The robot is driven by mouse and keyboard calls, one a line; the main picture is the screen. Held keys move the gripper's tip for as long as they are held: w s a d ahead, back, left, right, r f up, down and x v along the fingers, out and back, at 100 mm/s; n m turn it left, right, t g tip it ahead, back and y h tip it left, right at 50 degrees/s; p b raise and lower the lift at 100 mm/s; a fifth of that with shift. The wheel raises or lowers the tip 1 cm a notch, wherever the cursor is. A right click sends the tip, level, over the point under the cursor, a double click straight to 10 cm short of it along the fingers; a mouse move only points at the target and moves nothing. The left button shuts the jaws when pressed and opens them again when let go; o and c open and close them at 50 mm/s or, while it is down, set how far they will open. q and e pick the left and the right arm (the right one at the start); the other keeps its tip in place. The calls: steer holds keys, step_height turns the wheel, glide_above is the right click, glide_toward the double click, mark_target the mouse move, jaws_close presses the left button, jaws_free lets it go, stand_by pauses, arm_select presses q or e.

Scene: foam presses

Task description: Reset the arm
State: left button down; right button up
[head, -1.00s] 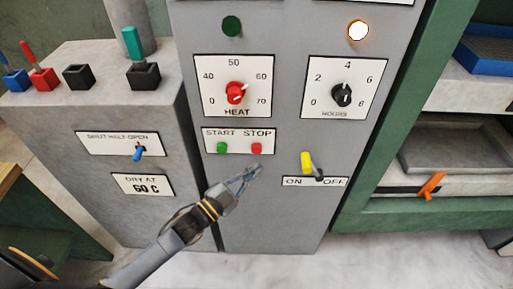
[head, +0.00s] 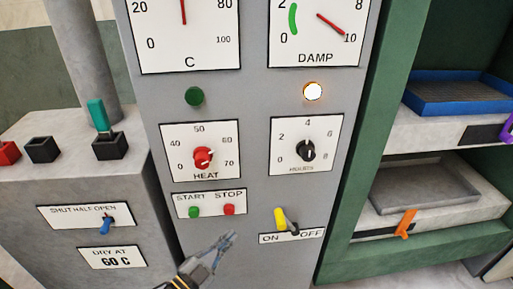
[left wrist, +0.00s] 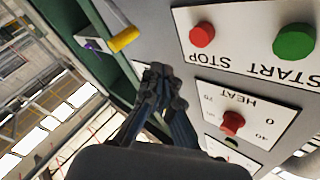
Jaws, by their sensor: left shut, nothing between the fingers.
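My left gripper (head: 222,246) is shut and empty. It is in front of the grey control panel (head: 255,150), below the green START button (head: 194,211) and red STOP button (head: 229,209), apart from both. In the left wrist view the shut gripper (left wrist: 160,75) is in front of the panel, with the red STOP button (left wrist: 202,34) and red HEAT knob (left wrist: 232,122) to its right. The yellow ON/OFF lever (head: 281,220) leans toward ON. The lamp above HOURS (head: 313,91) is lit white. My right gripper is not in view.
Left of the panel is a grey box with a blue SHUT/HALF/OPEN lever (head: 106,223) and black sockets (head: 110,147). At right a green rack holds a blue tray (head: 460,92) and a grey tray (head: 424,190), with an orange handle (head: 405,224) below. Pale floor lies below.

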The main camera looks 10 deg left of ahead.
arm_select(q)
steer(key=s+a+f+n+g+y, duration=0.2)
steer(key=s+a+f, duration=0.1)
steer(key=f, duration=0.7)
steer(key=s+a+f+n+g+y, duration=0.2)
steer(key=f+y, duration=0.1)
steer(key=f, duration=0.7)
steer(key=s+a+f+n+g+y, duration=0.2)
steer(key=s+a+f+n, duration=0.1)
steer(key=f, duration=0.8)
steer(key=s+f+n+g+y, duration=0.1)
steer(key=s+f+g, duration=0.2)
steer(key=s+f, duration=0.3)
steer(key=s+f+n+g, duration=0.1)
steer(key=s+f+g, duration=0.2)
steer(key=s+f, duration=0.4)
steer(key=s+f+n+g+y, duration=0.1)
steer(key=s+f+g, duration=0.3)
steer(key=s, duration=1.6)
step_height(320, 180, down, 2)
steer(key=shift+a+f+n+y, duration=0.15)
steer(key=shift+n+y, duration=0.15)
steer(key=shift+n, duration=0.1)
steer(key=shift+s, duration=0.1)
